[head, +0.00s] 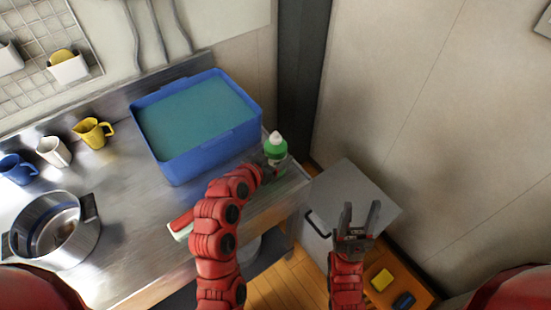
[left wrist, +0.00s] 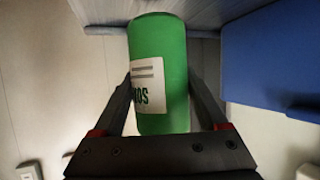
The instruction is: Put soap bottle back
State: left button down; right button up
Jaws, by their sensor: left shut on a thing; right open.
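The soap bottle (head: 275,147) is green with a white cap and stands upright at the right end of the steel counter, beside the blue basin. My left gripper (head: 266,168) is at the bottle, with its fingers on either side of it. In the left wrist view the green bottle (left wrist: 158,65) with a white label sits between the two fingers of my left gripper (left wrist: 165,105). I cannot tell whether its base touches the counter. My right gripper (head: 358,218) is open and empty, in front of the grey cabinet.
A blue basin (head: 166,168) of teal liquid stands left of the bottle; its blue wall (left wrist: 275,55) shows in the wrist view. A steel pot (head: 85,245) and several mugs stand further left. A grey cabinet (head: 375,190) and a low wooden surface with sponges (head: 381,280) lie right.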

pick_arm(q)
jog(key=shift+f, duration=0.95)
jog(key=shift+f, duration=0.1)
